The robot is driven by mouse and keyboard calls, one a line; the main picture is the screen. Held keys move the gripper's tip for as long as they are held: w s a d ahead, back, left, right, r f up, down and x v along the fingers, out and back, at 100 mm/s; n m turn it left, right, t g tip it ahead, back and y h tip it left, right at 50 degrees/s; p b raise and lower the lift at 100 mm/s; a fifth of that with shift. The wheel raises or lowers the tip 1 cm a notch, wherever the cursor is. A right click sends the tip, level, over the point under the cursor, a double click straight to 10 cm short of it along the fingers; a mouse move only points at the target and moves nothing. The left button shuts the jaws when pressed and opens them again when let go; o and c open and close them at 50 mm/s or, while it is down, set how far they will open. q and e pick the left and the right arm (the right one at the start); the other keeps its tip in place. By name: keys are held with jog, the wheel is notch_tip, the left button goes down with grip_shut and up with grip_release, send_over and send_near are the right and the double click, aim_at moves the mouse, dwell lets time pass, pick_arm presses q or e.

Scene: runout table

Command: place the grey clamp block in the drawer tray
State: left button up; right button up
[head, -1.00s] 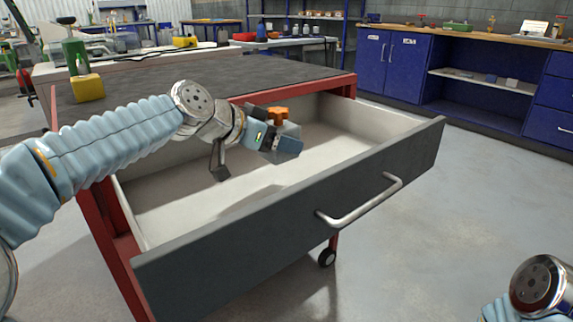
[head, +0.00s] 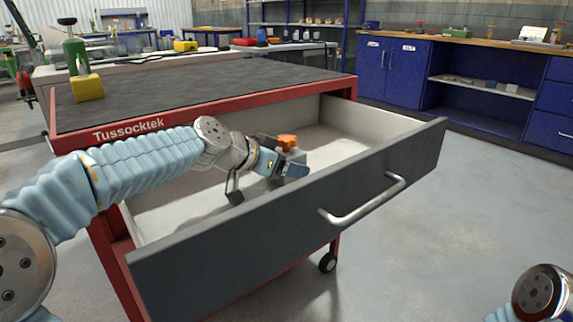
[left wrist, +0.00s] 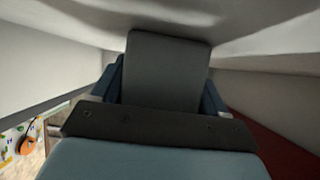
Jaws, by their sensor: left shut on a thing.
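The grey clamp block (head: 295,156) has an orange knob on top and is inside the open drawer tray (head: 370,121), below the level of its rim. My left gripper (head: 284,170) is shut on the block. In the left wrist view the block (left wrist: 165,72) shows as a grey slab between the two blue fingers, with pale drawer surfaces around it. I cannot tell whether its underside touches the drawer floor. The gripper hides part of the block in the head view. My right gripper is out of view; only part of that arm shows at the lower right.
The drawer's dark front panel (head: 240,245) with a metal handle (head: 365,203) stands nearest me. The red cart's dark top (head: 200,90) lies behind the drawer and carries a green-and-yellow item (head: 88,87). The drawer's right part is clear.

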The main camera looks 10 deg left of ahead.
pick_arm(q)
jog(key=o, duration=1.5)
jog(key=shift+s+a+r+p, duration=0.15)
jog(key=shift+r+p, duration=0.1)
jog(key=shift+p, duration=0.05)
jog(key=v, duration=1.1)
jog(key=shift+s+a, duration=0.1)
jog(key=shift+s, duration=0.1)
